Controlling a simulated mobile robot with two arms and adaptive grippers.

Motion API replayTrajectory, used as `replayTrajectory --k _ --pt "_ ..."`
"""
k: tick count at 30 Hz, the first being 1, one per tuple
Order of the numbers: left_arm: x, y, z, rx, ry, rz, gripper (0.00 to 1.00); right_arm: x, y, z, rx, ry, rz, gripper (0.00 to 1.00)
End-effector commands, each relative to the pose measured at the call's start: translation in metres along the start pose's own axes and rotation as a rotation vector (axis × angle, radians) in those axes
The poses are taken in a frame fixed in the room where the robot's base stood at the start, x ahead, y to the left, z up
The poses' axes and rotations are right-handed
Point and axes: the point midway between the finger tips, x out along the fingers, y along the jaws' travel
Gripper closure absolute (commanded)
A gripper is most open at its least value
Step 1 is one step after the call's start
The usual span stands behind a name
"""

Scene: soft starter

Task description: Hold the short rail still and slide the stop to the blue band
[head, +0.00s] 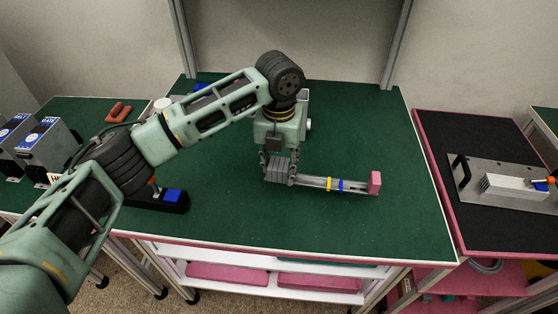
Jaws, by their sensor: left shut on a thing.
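The short rail (311,182) is a slim grey bar on the green table, running left to right with its right end slightly lower in the picture. It carries a yellow band (329,184) and, just right of it, a blue band (341,185). A pink block (375,183), which looks like the stop, stands at its right end, apart from the blue band. My left gripper (278,172) points down and is shut on the grey block at the rail's left end. Its fingers partly hide that end. My right gripper is not in view.
Grey boxes (45,143) with blue labels stand far left. A metal plate (500,184) lies on the black bench at right. The green table right of the rail is clear.

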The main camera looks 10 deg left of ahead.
Motion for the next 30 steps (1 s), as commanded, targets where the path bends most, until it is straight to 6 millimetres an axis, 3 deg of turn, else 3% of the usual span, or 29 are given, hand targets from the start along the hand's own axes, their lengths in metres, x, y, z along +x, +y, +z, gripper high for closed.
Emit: replayTrajectory --k 30 --pt "0.041 0.0 0.0 0.001 0.0 -0.001 0.95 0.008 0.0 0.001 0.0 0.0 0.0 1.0"
